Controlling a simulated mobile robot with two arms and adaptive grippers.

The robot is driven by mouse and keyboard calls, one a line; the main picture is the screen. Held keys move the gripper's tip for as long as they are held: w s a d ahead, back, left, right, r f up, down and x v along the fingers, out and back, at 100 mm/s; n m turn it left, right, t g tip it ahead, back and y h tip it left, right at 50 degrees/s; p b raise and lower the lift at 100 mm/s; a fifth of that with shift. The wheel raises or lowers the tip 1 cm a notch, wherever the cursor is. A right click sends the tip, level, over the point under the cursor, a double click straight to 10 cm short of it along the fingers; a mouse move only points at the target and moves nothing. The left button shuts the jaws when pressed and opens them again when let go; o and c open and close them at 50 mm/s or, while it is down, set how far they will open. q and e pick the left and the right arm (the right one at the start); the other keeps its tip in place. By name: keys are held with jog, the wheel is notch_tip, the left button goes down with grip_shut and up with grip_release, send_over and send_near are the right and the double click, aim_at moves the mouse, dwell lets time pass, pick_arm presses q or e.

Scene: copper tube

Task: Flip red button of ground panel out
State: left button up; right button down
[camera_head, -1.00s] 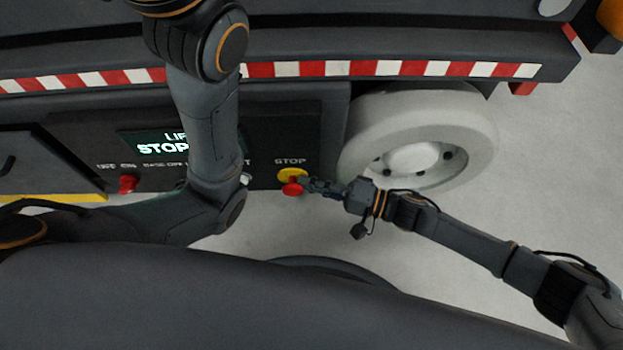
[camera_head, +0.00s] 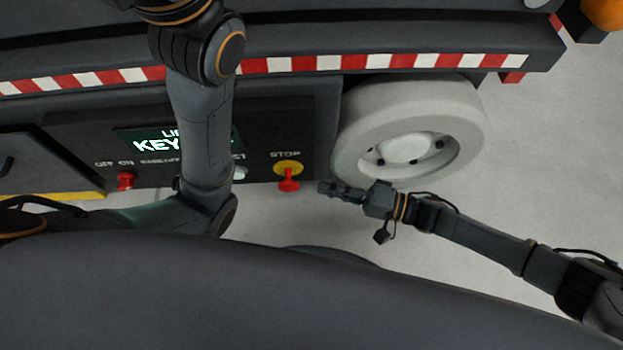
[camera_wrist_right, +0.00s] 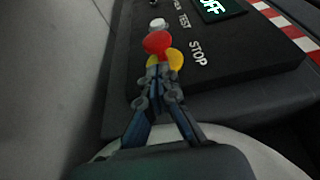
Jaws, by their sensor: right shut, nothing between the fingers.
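The red STOP button (camera_head: 288,184) stands out from its yellow base (camera_head: 288,167) at the right end of the dark ground panel (camera_head: 260,133). Its stem shows between cap and base. In the right wrist view the red cap (camera_wrist_right: 157,43) is just beyond the fingertips, with the yellow base (camera_wrist_right: 175,59) behind. My right gripper (camera_head: 322,187) is shut and empty, a short gap to the right of the button. It also shows in the right wrist view (camera_wrist_right: 154,68). My left gripper is not in view; my left arm covers part of the panel and its display.
A red key switch (camera_head: 125,181) is at the panel's left and a white button (camera_head: 239,173) left of STOP. A white wheel (camera_head: 408,135) stands close to my right gripper. A red-white striped bumper (camera_head: 330,62) runs above. Bare floor lies at right.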

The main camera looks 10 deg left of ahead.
jog(key=d, duration=0.6)
jog(key=shift+d, duration=0.25)
jog(key=shift+w+r, duration=0.15)
jog(key=shift+r, duration=0.05)
